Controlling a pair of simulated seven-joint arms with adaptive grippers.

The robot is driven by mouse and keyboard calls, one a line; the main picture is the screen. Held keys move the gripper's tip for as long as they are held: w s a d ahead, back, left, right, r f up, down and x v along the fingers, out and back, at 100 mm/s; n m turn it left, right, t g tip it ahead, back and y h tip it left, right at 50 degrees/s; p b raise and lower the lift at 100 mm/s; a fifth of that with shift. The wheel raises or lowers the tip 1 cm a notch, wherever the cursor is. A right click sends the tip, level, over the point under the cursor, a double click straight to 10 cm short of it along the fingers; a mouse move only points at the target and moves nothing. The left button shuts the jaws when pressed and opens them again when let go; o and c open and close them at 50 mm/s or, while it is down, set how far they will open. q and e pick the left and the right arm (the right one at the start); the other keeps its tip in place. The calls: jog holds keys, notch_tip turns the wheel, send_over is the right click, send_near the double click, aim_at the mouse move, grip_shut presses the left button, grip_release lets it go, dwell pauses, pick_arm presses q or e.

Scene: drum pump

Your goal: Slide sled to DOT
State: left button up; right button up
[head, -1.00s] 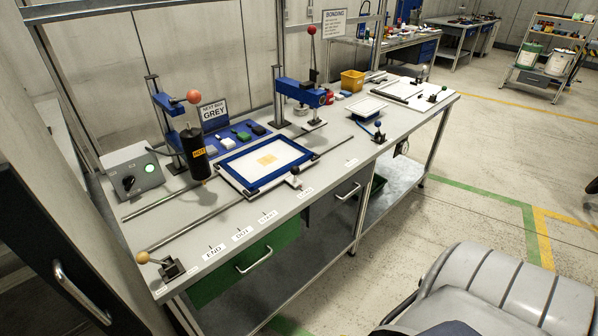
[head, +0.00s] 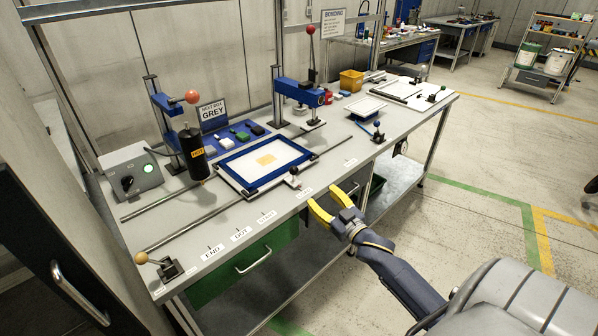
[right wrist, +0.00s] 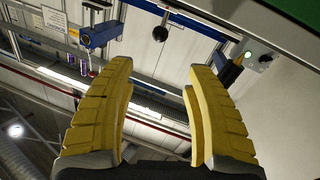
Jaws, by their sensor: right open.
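The sled (head: 234,168), a plate with a blue frame around a pale sheet and a tan patch, sits on two rails mid-bench. A small dark-tipped handle (head: 294,172) stands at its front right corner. The DOT label (head: 241,234) is on the bench's front edge, left of the sled, between the END label (head: 212,251) and another label. My right gripper (head: 323,196) is open and empty, off the front edge, to the right of the sled handle and apart from it. Its yellow fingers also show spread in the right wrist view (right wrist: 160,68). My left gripper is out of view.
A black HOT cylinder (head: 194,155) hangs over the rails' left part. A blue press (head: 300,92) stands behind the sled. The rails between END and the sled look clear.

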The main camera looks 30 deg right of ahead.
aim_at(296, 173)
jog(key=w, duration=1.7)
jog(key=shift+w+d+f, duration=0.2)
jog(key=shift+w+d, duration=0.05)
jog(key=shift+c, duration=0.5)
grip_shut()
